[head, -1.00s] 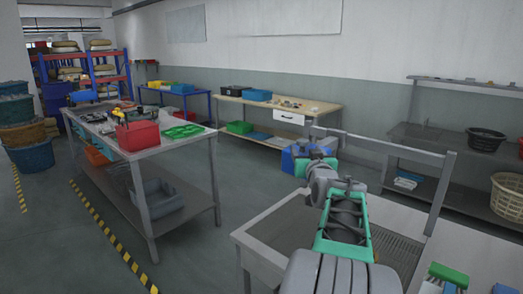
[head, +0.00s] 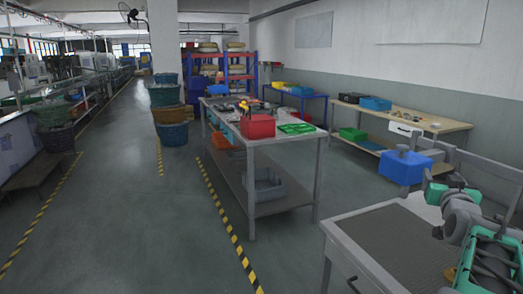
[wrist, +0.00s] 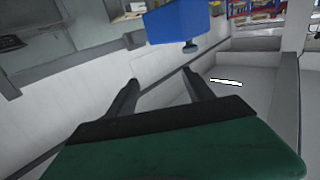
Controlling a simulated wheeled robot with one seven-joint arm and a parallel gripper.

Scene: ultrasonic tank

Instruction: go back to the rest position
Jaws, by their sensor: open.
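My gripper shows in the wrist view (wrist: 160,78) with its two dark fingers apart and nothing between them. In the head view my grey and green arm reaches in from the lower right, and its fingers cannot be made out there. A blue box-like body (head: 405,167) shows just beyond the arm's end. It also shows in the wrist view (wrist: 180,20), past the fingertips, with a small grey knob under it. I cannot tell what it is fixed to.
A metal bench (head: 340,240) with a dark mesh-like panel lies under my arm, with a grey frame behind. A work table (head: 285,143) holds a red bin (head: 258,127) and a green tray (head: 297,128). Open floor (head: 130,230) lies to the left.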

